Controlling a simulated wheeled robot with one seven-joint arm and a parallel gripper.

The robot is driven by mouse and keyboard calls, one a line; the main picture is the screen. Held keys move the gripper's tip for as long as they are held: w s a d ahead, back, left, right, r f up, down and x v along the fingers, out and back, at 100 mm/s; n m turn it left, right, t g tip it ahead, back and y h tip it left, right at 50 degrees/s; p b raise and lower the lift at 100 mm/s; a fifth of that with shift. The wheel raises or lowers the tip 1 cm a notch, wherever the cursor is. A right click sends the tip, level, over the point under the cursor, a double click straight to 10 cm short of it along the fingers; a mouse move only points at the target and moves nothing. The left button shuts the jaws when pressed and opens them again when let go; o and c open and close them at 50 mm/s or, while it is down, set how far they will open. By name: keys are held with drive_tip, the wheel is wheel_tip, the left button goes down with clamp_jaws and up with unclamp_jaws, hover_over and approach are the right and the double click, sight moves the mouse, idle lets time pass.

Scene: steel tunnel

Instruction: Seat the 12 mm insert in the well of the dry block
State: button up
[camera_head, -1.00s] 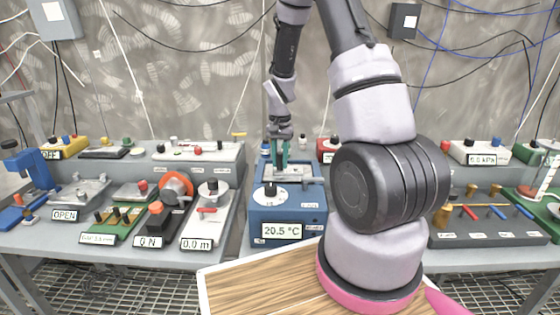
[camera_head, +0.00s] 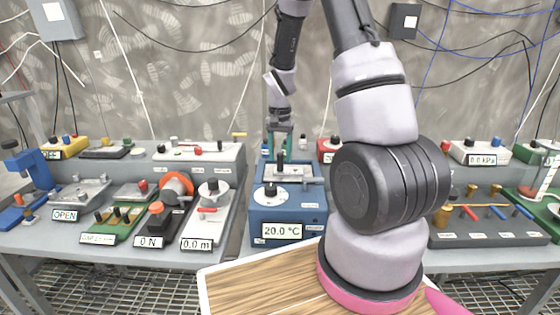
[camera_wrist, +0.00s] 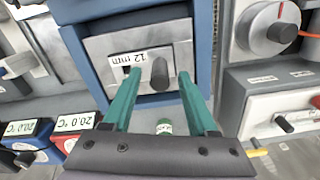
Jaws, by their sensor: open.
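The dry block (camera_head: 289,215) is a blue box on the bench with a dial and a display reading 20.0 °C. The insert (camera_head: 294,172) is a grey metal piece with a dark upright post, lying in the block's top opening. In the wrist view the insert (camera_wrist: 104,46) carries a "12 mm" label and sits inside the blue rim of the block (camera_wrist: 73,12). How deep it sits is hard to tell.
Bench devices crowd both sides: a white unit with a dial (camera_head: 208,215) on the left, a grey rack with coloured handles (camera_head: 486,228) on the right. Small boxes with 20.0 °C labels (camera_wrist: 74,122) stand near my gripper. A wooden board (camera_head: 260,285) lies in front.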

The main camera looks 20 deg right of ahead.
drive_tip(key=s+a+r+n+t, duration=0.1)
drive_tip(key=s+r, duration=0.2)
drive_tip(key=r, duration=0.5)
drive_tip(key=s+a+r+t+y, duration=0.1)
drive_tip(key=s+r, duration=0.3)
drive_tip(key=r, duration=0.4)
drive_tip(key=s+a+r+n+t, duration=0.1)
drive_tip(key=s+r+t, duration=0.15)
drive_tip(key=r, duration=0.65)
drive_tip(key=s+a+r+t, duration=0.1)
drive_tip(key=s+r, duration=0.2)
drive_tip(key=s, duration=0.3)
drive_tip(key=s+a+r+n+t+y, duration=0.1)
drive_tip(key=s+r, duration=0.1)
drive_tip(key=s, duration=0.5)
drive_tip(key=shift+s+a+r+t, duration=0.15)
drive_tip(key=shift+a+r+t, duration=0.1)
drive_tip(key=shift+r+t, duration=0.15)
